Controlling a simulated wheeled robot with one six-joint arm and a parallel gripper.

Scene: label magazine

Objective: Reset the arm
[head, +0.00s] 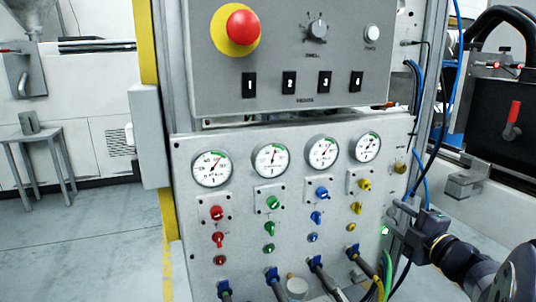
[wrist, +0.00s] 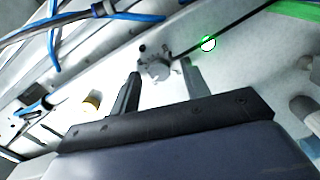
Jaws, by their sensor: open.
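My gripper (head: 396,213) is at the lower right of the control panel (head: 190,150) in the head view, reaching in from the right. In the wrist view my gripper (wrist: 160,82) has its two fingers apart. A small grey knob-like fitting (wrist: 157,66) on the pale panel shows between the fingertips. I cannot tell whether the fingers touch it. A lit green spot (wrist: 208,44) is just right of the fingers, and the same green light (head: 385,231) shows beside my gripper in the head view.
Above are a red emergency button (head: 243,27), black switches and several gauges (head: 271,160). Coloured knobs and valves sit below the gauges. Hoses and cables (head: 387,270) hang near my gripper. Blue cables (wrist: 90,20) cross the wrist view. Open floor (head: 110,230) lies to the left.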

